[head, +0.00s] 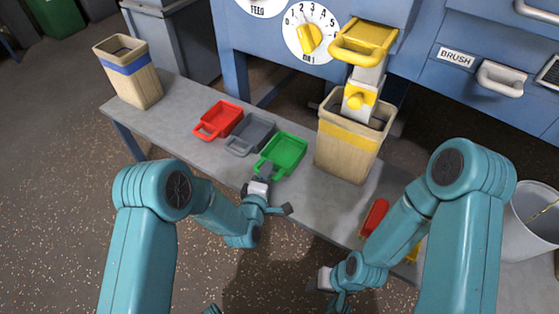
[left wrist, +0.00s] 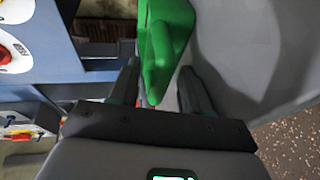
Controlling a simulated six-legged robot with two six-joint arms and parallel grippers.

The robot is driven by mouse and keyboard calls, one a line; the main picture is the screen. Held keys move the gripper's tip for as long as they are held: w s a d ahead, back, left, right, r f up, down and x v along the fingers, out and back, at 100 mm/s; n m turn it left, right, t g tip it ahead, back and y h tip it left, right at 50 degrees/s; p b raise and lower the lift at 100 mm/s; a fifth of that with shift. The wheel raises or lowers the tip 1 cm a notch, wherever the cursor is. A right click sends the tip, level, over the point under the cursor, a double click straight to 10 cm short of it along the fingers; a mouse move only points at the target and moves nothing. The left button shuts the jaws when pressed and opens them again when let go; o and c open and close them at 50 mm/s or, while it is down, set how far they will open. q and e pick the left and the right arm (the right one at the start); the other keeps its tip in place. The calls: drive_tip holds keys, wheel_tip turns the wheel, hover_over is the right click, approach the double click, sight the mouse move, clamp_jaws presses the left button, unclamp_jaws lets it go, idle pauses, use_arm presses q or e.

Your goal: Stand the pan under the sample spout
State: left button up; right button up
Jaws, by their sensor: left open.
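Three small pans with handles lie on the grey bench: a red pan (head: 220,120), a grey pan (head: 250,134) and a green pan (head: 283,154). My left gripper (head: 266,180) is at the near, handle end of the green pan. In the left wrist view its open fingers (left wrist: 158,85) stand on either side of the green pan (left wrist: 160,40), with gaps visible. A spout (head: 362,95) with a yellow handle and knob hangs over a yellow-banded bag. My right gripper (head: 325,280) is low, by the bench's front edge; its fingers are unclear.
The yellow-banded bag (head: 347,148) stands right of the pans. A blue-banded bag (head: 132,75) stands at the bench's left end. A red item (head: 374,217) lies near my right arm, partly hidden. A pale bucket (head: 530,220) is at far right.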

use_arm(q)
clamp_jaws()
